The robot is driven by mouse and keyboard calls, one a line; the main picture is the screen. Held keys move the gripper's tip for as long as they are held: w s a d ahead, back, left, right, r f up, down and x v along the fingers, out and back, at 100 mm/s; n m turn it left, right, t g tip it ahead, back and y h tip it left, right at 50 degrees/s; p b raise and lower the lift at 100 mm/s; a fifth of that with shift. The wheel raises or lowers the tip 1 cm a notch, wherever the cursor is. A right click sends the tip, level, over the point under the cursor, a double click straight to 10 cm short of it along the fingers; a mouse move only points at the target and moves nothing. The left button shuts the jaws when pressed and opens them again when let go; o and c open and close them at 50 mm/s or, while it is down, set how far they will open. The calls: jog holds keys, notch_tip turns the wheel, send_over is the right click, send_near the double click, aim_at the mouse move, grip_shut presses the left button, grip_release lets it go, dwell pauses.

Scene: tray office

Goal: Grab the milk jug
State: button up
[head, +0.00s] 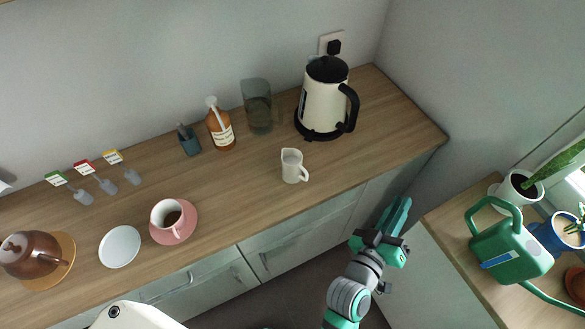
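The milk jug (292,168) is a small white jug standing upright on the wooden counter, near its front edge and in front of the kettle. Its handle faces right and toward the front. My gripper (399,210), with teal fingers, is to the right of the jug and below it in the picture, in front of the counter's right end. It is clear of the jug and touches nothing that I can make out. The fingers are seen at a steep angle, so whether they are apart does not show.
A cream kettle (325,98) stands behind the jug; a glass (257,112) and brown bottle (221,132) stand left of it. A pink cup (171,219) and white plate (119,247) are farther left. A green watering can (510,250) is on the right-hand surface.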

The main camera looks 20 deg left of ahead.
jog(key=w+d+r+m+g+h, duration=0.3)
jog(key=w+r+m+h, duration=0.25)
jog(key=r, duration=0.25)
jog(key=w+d+r+m+g+h, duration=0.2)
jog(key=w+d+r+m+h, duration=0.15)
jog(key=w+r, duration=0.35)
jog(key=m+g+y, duration=0.4)
jog(key=g+y, duration=0.8)
send_over(307, 173)
notch_tip(307, 173, down, 5)
jog(key=shift+s, duration=0.1)
notch_tip(307, 173, down, 10)
jog(key=shift+f, duration=0.1)
